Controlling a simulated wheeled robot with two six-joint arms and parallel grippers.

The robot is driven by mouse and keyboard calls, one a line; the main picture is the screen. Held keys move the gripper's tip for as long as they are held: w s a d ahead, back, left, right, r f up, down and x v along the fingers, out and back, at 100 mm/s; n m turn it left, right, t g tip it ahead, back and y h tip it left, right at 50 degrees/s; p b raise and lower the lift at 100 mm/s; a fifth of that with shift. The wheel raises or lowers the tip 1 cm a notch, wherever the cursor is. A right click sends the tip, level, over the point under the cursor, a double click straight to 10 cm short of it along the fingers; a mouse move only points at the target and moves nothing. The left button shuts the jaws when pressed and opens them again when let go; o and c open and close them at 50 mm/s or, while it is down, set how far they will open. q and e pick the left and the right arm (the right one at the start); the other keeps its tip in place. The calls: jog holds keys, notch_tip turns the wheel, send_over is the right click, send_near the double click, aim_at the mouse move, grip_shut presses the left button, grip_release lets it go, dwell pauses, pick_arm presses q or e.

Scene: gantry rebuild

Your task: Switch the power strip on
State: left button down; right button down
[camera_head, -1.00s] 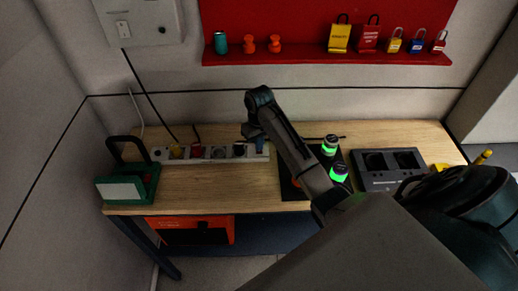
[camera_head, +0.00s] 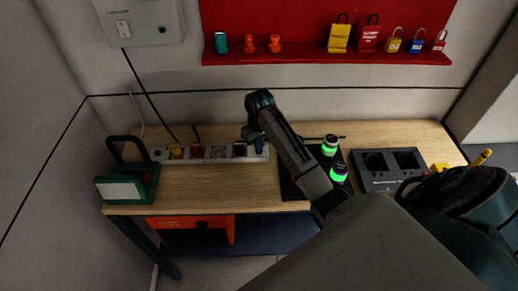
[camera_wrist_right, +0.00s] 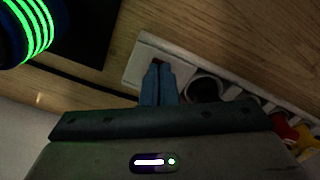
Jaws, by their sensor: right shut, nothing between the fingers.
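The white power strip (camera_head: 221,153) lies along the back of the wooden table, with a yellow plug (camera_head: 176,152), a red plug (camera_head: 197,150) and a black plug (camera_head: 239,149) on it. My right gripper (camera_head: 259,147) is shut and empty, pointing down at the strip's right end. In the right wrist view the blue fingertips (camera_wrist_right: 157,72) are at the strip's end plate (camera_wrist_right: 146,58). A small dark reddish switch (camera_wrist_right: 162,62) shows just at the tips, mostly hidden by them. I cannot tell whether they touch it or whether it is lit. My left gripper is out of view.
A green device with a black handle (camera_head: 128,183) stands at the table's left. A red shelf (camera_head: 320,58) with padlocks hangs behind.

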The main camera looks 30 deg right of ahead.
jog(key=shift+w+r+p, duration=0.1)
jog(key=shift+r+p, duration=0.55)
jog(key=shift+r, duration=2.7)
jog(key=shift+f, duration=0.1)
